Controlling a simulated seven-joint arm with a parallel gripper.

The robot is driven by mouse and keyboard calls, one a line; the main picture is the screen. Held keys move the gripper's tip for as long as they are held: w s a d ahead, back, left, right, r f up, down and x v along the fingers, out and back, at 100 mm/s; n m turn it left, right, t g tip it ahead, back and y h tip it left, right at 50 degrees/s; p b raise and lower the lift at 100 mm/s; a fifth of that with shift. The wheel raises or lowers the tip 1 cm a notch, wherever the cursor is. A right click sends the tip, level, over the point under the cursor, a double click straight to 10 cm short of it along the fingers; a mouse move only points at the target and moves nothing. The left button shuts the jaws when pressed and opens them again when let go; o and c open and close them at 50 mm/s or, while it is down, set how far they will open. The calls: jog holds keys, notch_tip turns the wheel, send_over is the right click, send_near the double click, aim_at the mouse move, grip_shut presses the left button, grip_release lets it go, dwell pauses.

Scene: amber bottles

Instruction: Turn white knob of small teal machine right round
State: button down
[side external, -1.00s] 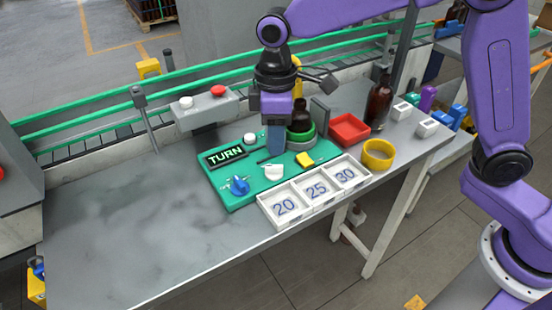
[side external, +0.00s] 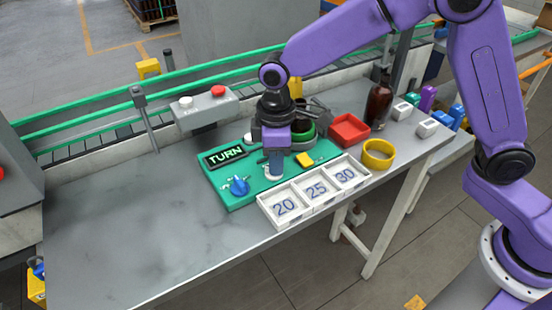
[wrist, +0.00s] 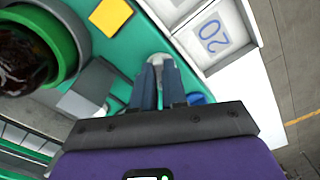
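The small teal machine (side external: 214,181) lies flat on the grey table and has a black TURN display (side external: 224,156). Its white knob (side external: 272,177) is mostly covered by my gripper (side external: 274,172), which points straight down over it. In the wrist view my two blue-grey fingertips (wrist: 159,62) are close together at the knob, with a pale bit showing at the tips. Whether they press on the knob is unclear. A blue knob (side external: 239,186) sits to the left, partly hidden behind my fingers in the wrist view (wrist: 197,98).
A yellow block (side external: 305,159) and a green ring holder (side external: 302,135) are on the machine. White trays marked 20, 25, 30 (side external: 285,207) line its front edge. A red tray (side external: 349,129), yellow ring (side external: 378,153) and amber bottle (side external: 379,105) stand right. The left table is clear.

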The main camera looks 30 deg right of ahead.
jog(key=shift+m, duration=0.4)
jog(key=m, duration=0.5)
jog(key=shift+s+a+m, duration=0.1)
jog(key=shift+m, duration=0.2)
jog(key=m, duration=0.3)
jog(key=shift+a+m, duration=0.1)
jog(key=shift+m, duration=0.2)
jog(key=m, duration=0.3)
jog(key=shift+m, duration=0.3)
jog(key=m, duration=0.5)
jog(key=shift+a, duration=0.15)
jog(key=m, duration=0.6)
jog(key=shift+m, duration=0.3)
jog(key=c, duration=1.2)
grip_release()
jog(key=shift+o, duration=0.2)
